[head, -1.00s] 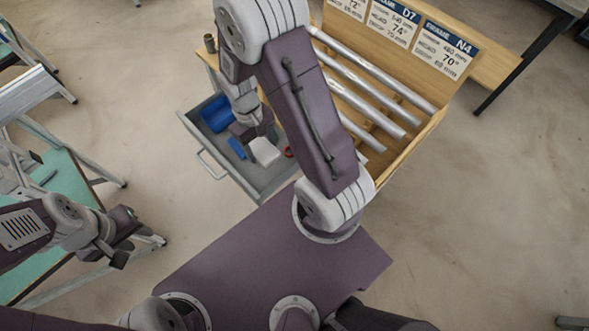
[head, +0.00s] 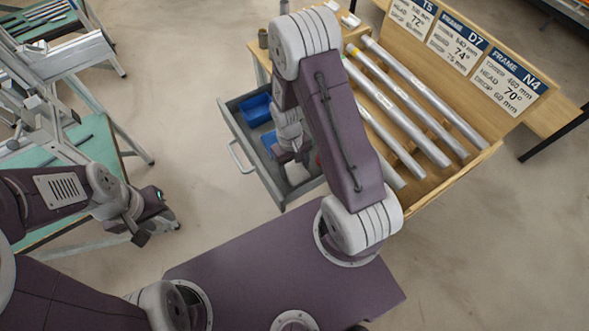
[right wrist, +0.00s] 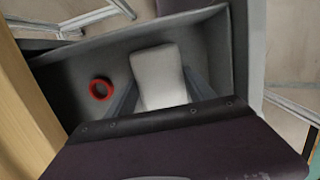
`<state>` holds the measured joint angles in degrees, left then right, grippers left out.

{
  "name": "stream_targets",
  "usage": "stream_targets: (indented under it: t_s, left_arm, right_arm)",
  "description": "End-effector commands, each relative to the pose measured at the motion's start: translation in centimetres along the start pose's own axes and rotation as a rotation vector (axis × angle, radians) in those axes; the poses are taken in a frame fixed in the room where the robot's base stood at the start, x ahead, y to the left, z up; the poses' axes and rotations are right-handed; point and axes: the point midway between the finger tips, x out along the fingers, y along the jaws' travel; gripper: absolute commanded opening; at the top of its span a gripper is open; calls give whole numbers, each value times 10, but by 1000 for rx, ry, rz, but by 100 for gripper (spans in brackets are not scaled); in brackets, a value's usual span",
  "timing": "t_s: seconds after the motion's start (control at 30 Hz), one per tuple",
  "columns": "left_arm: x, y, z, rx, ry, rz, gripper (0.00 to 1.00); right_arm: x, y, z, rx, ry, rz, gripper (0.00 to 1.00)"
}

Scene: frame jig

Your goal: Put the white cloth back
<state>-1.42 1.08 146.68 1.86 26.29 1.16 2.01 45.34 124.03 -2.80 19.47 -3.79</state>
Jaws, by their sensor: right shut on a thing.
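The white cloth (right wrist: 160,75) is a pale folded block between the two fingers of my right gripper (right wrist: 160,90) in the right wrist view. My right gripper (head: 291,158) is shut on it, inside or just above the open grey drawer (head: 240,133). In the head view a small part of the white cloth (head: 298,173) shows below the gripper; my arm hides some of the drawer. I cannot tell whether the cloth touches the drawer floor. My left gripper (head: 148,216) is open and empty, far from the drawer, at the left.
A blue bin (head: 257,109) sits in the drawer. A red ring (right wrist: 101,89) lies beside the cloth. The wooden bench (head: 425,198) above holds several metal tubes (head: 402,112) and frame cards. A green-topped stand (head: 95,146) is at the left. The floor in front of the drawer is clear.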

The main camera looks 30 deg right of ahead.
Motion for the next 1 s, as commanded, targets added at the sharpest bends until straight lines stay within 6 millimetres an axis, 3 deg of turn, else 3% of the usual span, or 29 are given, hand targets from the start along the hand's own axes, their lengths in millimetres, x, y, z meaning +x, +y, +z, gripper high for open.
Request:
stream_targets:
  t_s: [0.4, 0.43, 0.5, 0.8, 0.87, 1.0]
  left_arm:
    - [4, 0, 0, 0, 0, 0, 36]
    - [3, 0, 0, 0, 0, 0, 36]
    - [3, 0, 0, 0, 0, 0, 36]
    - [2, 0, 0, 0, 0, 0, 36]
    - [-1, 0, 0, 0, 0, 0, 36]
    - [-8, 0, -1, 0, 0, 0, 36]
  right_arm:
    - [10, 0, -2, 0, 0, 0, 12]
    - [9, 0, -2, 0, 0, 0, 68]
    - [9, 0, -2, 0, 1, 0, 84]
    - [7, 0, -1, 0, 1, 0, 84]
    - [1, 0, -1, 0, 3, 0, 84]
    - [-29, 0, -2, -1, 8, 1, 84]
